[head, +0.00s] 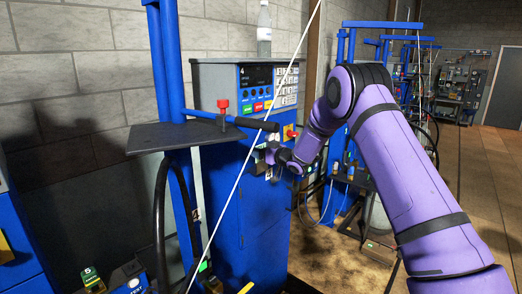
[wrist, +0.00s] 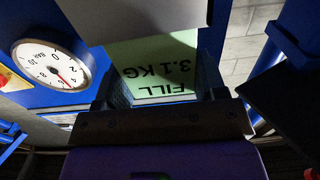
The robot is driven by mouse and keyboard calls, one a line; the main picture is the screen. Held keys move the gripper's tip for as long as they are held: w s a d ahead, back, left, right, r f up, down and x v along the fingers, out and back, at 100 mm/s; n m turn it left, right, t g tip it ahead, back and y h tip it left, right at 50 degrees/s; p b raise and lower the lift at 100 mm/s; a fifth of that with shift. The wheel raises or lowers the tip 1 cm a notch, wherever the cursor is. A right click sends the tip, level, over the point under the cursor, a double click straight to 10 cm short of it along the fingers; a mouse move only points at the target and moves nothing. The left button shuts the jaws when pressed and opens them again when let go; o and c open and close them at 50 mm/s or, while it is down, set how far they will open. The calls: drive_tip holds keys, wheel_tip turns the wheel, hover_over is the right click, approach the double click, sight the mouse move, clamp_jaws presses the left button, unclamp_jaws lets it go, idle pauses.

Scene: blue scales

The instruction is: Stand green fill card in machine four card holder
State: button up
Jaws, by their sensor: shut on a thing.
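The pale green fill card (wrist: 150,58) is in my gripper (wrist: 165,88) in the wrist view. Its print reads "FILL 3.1 KG" upside down. My gripper is shut on the card, with a dark jaw at each side of it. A grey panel or plate crosses the card's far end and hides it. In the head view my gripper (head: 272,156) is at the front of machine four (head: 262,88), just below its control panel. The card is too small to make out there. I cannot tell the card holder apart in either view.
A round pressure gauge (wrist: 50,64) is left of the card in the wrist view. A dark shelf (head: 185,135) and a blue bar with a red knob (head: 222,106) stick out left of my gripper. A bottle (head: 264,30) stands on the machine. Brown floor is open at right.

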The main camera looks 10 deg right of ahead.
drive_tip(key=o, duration=1)
drive_tip(key=shift+s+d, duration=0.1)
drive_tip(key=v, duration=1)
drive_tip(key=shift+s+d, duration=0.15)
drive_tip(key=shift+s, duration=0.1)
